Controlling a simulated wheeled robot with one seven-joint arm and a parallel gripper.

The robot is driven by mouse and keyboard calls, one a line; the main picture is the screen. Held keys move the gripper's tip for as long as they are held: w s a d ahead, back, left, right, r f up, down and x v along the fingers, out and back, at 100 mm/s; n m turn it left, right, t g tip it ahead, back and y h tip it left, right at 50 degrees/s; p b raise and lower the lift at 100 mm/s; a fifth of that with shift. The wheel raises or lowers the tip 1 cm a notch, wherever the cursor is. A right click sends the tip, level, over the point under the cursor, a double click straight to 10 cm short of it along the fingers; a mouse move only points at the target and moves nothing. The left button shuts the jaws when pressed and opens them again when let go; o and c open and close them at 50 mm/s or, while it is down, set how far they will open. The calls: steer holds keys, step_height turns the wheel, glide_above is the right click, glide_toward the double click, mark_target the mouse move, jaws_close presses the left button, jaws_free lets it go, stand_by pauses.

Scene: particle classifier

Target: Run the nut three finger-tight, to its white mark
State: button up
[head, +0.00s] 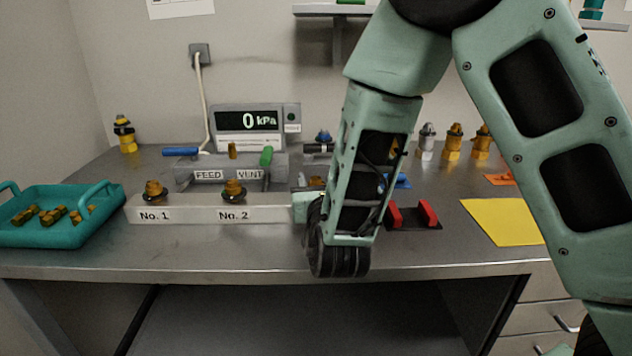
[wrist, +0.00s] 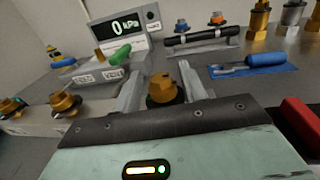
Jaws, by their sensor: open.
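Nut three is a brass hex nut (wrist: 162,88), upright at the right end of the grey manifold block; only a bit of brass (head: 317,182) shows beside my arm in the head view. My gripper (wrist: 161,80) is open, with one grey finger on each side of this nut. I cannot tell whether either finger touches it. The white mark is not visible, and the gripper's front edge hides the nut's foot. The manifold (head: 188,214) also carries brass nuts No. 1 (head: 154,190) and No. 2 (head: 233,190).
Behind stands the gauge (head: 247,121) reading 0 kPa, with a green vent handle (head: 266,157) and blue feed handle (head: 181,152). A teal tray (head: 45,237) lies left. A red-jawed holder (head: 428,212) and yellow sheet (head: 502,222) lie right. A blue-handled tool (wrist: 266,60) lies behind.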

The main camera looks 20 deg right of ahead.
steer(key=shift+w+d, duration=0.1)
steer(key=shift+w, duration=0.35)
steer(key=shift+c, duration=0.3)
steer(key=c, duration=0.7)
steer(key=shift+m+h, duration=0.3)
steer(key=shift+h, duration=0.2)
steer(key=shift+m+g+h+b, duration=0.5)
steer(key=shift+m+h, duration=0.4)
steer(key=shift+h, duration=0.3)
steer(key=m+g+h, duration=0.2)
steer(key=h, duration=0.1)
steer(key=shift+m+h, duration=0.3)
steer(key=shift+h, duration=0.1)
steer(key=m+g+h+p, duration=0.3)
steer(key=m+g+h, duration=0.2)
steer(key=g, duration=0.1)
steer(key=shift+r, duration=0.15)
steer(key=shift+m, duration=0.3)
